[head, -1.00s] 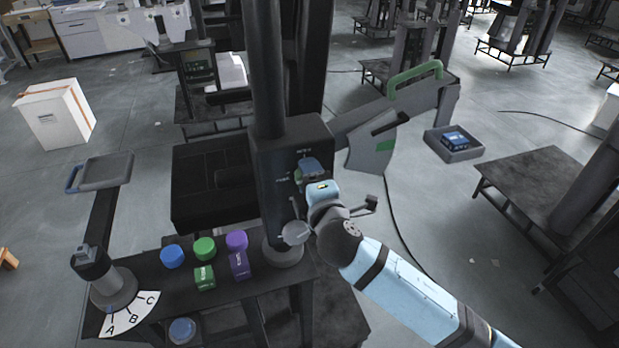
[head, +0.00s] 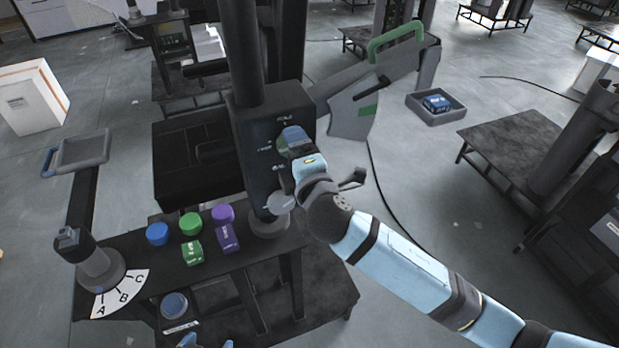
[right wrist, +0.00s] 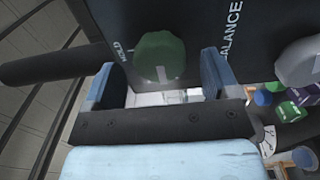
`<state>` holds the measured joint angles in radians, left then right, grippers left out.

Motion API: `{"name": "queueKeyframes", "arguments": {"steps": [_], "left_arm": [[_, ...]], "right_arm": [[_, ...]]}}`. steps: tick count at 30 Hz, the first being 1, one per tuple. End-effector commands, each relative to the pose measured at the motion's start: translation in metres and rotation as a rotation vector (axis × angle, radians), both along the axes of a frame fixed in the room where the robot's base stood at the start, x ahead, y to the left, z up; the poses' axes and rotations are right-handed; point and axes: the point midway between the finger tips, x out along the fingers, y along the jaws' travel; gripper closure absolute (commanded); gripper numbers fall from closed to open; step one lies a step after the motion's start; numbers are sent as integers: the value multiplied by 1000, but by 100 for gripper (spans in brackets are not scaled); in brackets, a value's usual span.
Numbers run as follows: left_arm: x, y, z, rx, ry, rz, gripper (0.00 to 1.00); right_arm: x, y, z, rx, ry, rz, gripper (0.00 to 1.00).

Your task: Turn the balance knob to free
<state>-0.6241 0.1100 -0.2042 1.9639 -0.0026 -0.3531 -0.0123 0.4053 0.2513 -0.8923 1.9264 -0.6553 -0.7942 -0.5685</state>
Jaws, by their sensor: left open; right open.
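The green balance knob (head: 282,144) sits on the dark face of the column box (head: 246,150). It shows better in the right wrist view (right wrist: 160,57), with "HOLD" lettering to its left and "BALANCE" to its right. My right gripper (right wrist: 158,70) is open, its blue fingers on either side of the knob; I cannot tell whether they touch it. In the head view this gripper (head: 292,142) partly covers the knob, and which mark the knob points to is unclear. The blue fingertips of my left gripper (head: 205,342) show at the bottom edge, apart and empty.
A round grey knob (head: 280,203) sits lower on the box. Blue, green and purple buttons (head: 190,224) and a lever over an A-B-C dial (head: 120,292) are on the shelf to the left. A green-handled arm (head: 396,42) and a tray (head: 437,108) stand at right.

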Motion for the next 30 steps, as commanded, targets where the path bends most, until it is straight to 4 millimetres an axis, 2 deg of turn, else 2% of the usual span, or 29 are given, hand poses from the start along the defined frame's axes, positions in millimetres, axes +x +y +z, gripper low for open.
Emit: {"name": "queueKeyframes", "arguments": {"steps": [9, 15, 21, 30], "left_arm": [[1, 2, -12, 15, -17, -26, 19], [0, 0, -19, 11, -13, -27, 19], [0, -2, -20, 8, -11, -26, 19], [2, -2, -19, 6, -13, -25, 19]], "right_arm": [[-70, -22, -4, 1, 1, 2, 18], [-100, -32, -2, 0, 1, 2, 18], [-111, -36, 0, -1, 0, 1, 18], [-111, -36, 0, -1, 0, 1, 18]]}}
